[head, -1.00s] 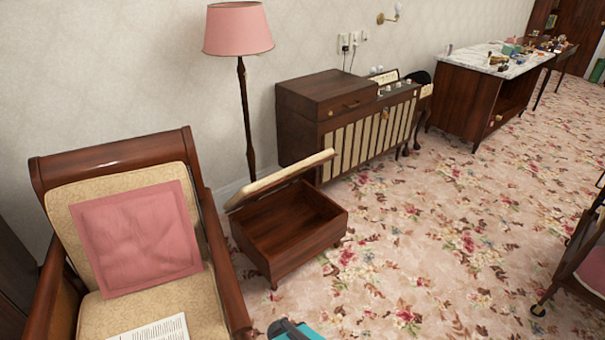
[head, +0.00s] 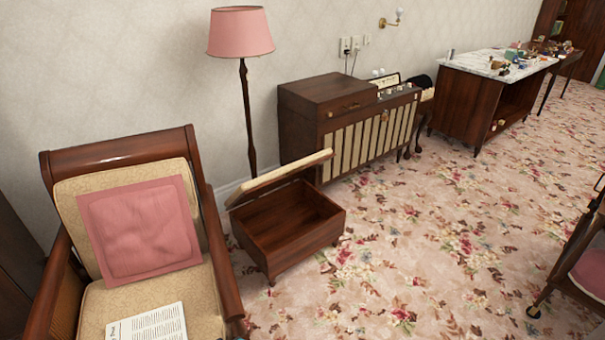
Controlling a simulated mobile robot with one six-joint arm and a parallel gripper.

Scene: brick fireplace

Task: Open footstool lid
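The footstool (head: 297,247) is a dark wooden box on short legs, standing on the floor right of the armchair. Its cream padded lid (head: 280,178) is raised and tilted up, hinged along the back left side. The inside of the box is open to view and looks empty in the part I can see. My gripper is not in the head view.
An armchair (head: 125,158) with a pink cushion (head: 140,228) and a newspaper (head: 147,323) stands at left. A pink floor lamp (head: 240,32) and a wooden cabinet (head: 340,125) stand behind the footstool.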

